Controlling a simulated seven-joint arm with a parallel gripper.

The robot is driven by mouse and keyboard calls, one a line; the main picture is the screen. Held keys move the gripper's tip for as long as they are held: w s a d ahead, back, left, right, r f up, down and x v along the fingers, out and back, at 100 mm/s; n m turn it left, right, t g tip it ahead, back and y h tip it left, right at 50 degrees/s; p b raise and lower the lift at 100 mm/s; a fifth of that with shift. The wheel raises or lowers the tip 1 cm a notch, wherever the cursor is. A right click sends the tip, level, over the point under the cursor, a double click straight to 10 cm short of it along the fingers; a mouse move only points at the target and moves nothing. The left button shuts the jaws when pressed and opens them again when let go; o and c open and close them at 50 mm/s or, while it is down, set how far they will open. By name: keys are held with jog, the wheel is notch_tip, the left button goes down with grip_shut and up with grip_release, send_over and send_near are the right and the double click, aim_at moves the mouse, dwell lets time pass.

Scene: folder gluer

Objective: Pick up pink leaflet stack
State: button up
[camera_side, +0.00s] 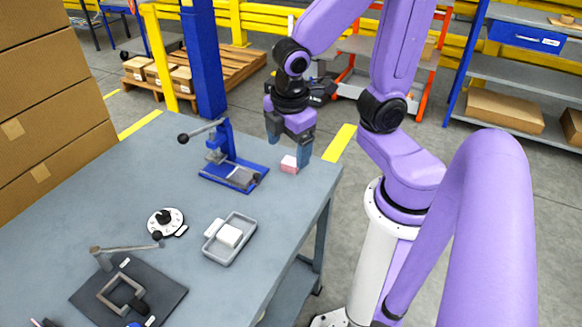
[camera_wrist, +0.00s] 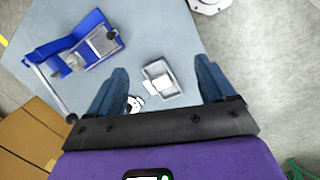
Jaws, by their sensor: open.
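The pink leaflet stack (camera_side: 289,165) is a small pink and white block on the grey table near its far right edge, in the side view. My gripper (camera_side: 289,153) is open above it, with the blue fingers pointing down. The right fingertip is close beside the stack in the picture. I cannot tell whether they touch or whether the stack is between the fingers. In the wrist view my gripper (camera_wrist: 160,67) has its fingers wide apart with nothing held. The pink stack cannot be made out there.
A blue lever press (camera_side: 235,172) stands left of my gripper. A grey tray (camera_side: 230,253) with white blocks, a white round dial (camera_side: 165,222) and a black plate fixture (camera_side: 128,293) lie nearer the camera. Cardboard boxes (camera_side: 50,120) are stacked at left. The table between press and tray is bare.

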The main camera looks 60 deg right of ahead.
jog(key=w+d+f+n+h, duration=0.2)
jog(key=w+d, duration=0.3)
jog(key=w, duration=0.1)
jog(key=n+g+h, duration=0.1)
jog(key=n, duration=0.1)
send_near(292, 160)
jog(key=shift+x, duration=4.45)
jog(key=c, duration=1.1)
